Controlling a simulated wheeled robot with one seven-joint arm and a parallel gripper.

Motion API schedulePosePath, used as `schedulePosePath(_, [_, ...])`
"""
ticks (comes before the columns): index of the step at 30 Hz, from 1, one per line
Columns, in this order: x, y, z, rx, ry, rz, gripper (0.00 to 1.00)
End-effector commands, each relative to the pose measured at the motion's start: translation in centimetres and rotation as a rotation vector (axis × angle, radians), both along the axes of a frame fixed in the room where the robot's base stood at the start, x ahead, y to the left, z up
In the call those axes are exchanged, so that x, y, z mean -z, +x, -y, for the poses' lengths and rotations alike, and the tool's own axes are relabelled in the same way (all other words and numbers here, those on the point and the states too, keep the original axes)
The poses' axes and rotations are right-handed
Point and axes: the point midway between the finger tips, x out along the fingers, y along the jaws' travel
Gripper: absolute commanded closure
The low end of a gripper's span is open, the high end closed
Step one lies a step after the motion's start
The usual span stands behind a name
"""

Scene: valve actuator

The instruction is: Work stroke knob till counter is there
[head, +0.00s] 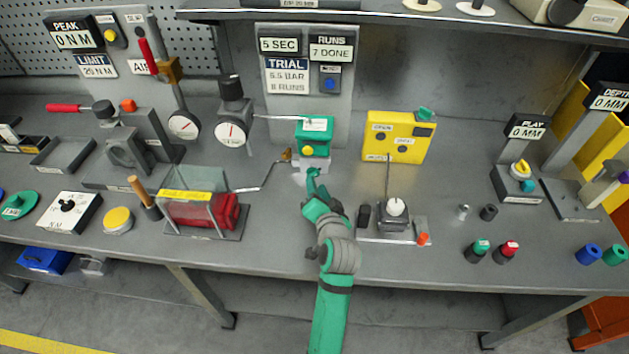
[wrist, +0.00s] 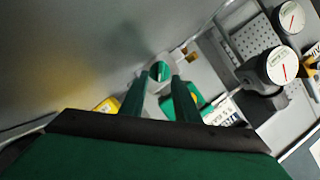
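A counter plate (head: 332,47) on the back panel reads "RUNS 7 DONE". The trial card (head: 287,76) reads 5.5 bar and 8 runs. A green actuator box (head: 314,132) with a yellow button stands below them. My gripper (head: 312,176) is just in front of this box, on its near side. In the wrist view my gripper's two fingers (wrist: 162,78) are apart, with a round green knob (wrist: 160,71) showing between their tips. I cannot tell whether they touch it. The knob is hidden behind my gripper in the head view, and I cannot read any stroke label.
A dial gauge (head: 232,132) stands left of the actuator. A yellow panel (head: 400,150) with a green knob is to the right, and a grey fixture (head: 394,217) with a white knob is in front of it. A thin bent rod (head: 268,176) lies close left of my gripper.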

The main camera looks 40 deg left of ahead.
Motion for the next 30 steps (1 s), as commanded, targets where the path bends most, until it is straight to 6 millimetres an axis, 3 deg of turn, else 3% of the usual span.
schedulePosePath(7, [0.8,1.8,-2.4,-0.004,0.000,0.000,0.71])
schedulePosePath(19, [1.0,2.3,-2.8,-0.003,0.001,-0.001,0.71])
schedulePosePath(23, [1.0,2.2,-2.8,-0.003,0.001,-0.001,1.00])
schedulePosePath(30, [1.0,2.2,-2.8,-0.003,-0.003,0.003,1.00])
